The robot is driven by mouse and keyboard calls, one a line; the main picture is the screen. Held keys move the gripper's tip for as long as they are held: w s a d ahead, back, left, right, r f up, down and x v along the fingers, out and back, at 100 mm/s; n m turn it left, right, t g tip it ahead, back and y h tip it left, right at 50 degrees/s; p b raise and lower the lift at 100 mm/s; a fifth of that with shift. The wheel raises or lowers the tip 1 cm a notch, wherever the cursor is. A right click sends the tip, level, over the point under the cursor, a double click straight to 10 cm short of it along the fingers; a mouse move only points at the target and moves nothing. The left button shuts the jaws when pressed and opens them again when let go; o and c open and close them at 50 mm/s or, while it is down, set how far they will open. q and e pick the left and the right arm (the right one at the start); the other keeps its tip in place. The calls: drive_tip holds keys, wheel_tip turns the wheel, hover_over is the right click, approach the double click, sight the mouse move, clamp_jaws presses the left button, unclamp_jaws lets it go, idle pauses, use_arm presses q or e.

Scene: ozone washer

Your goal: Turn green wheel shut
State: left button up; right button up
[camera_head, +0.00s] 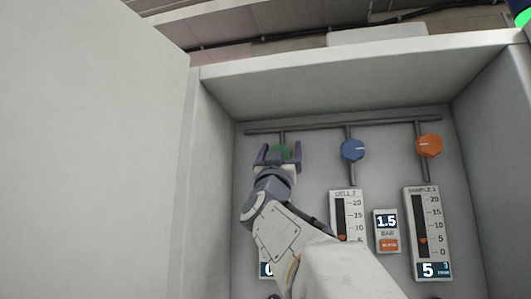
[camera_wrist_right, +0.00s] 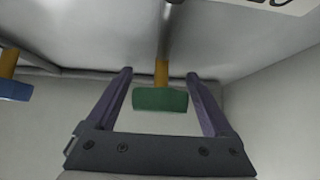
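The green wheel (camera_head: 281,150) is on the cabinet's back panel, at the left of a row of three wheels, and is partly hidden by my right gripper (camera_head: 277,156). In the right wrist view the green wheel (camera_wrist_right: 160,100) shows edge-on, on a brass stem. My right gripper (camera_wrist_right: 160,95) is open there, one purple finger on each side of the wheel, with a gap visible at both sides. My left gripper is not in view.
A blue wheel (camera_head: 353,150) and an orange wheel (camera_head: 428,146) sit to the right on the same pipe. Gauges (camera_head: 428,232) and a small display (camera_head: 386,230) are below. Cabinet walls (camera_head: 215,170) close in the sides, and an open door (camera_head: 90,150) fills the left.

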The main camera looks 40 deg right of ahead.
drive_tip(key=c, duration=1)
drive_tip(key=n+t+y+b, duration=0.1)
drive_tip(key=n+t, duration=0.1)
drive_tip(key=shift+n+y, duration=0.3)
drive_tip(key=shift+y, duration=0.1)
drive_tip(key=shift+a+n+t+y, duration=0.1)
drive_tip(key=shift+n+t+y, duration=0.25)
drive_tip(key=shift+n, duration=0.25)
drive_tip(key=o, duration=1.3)
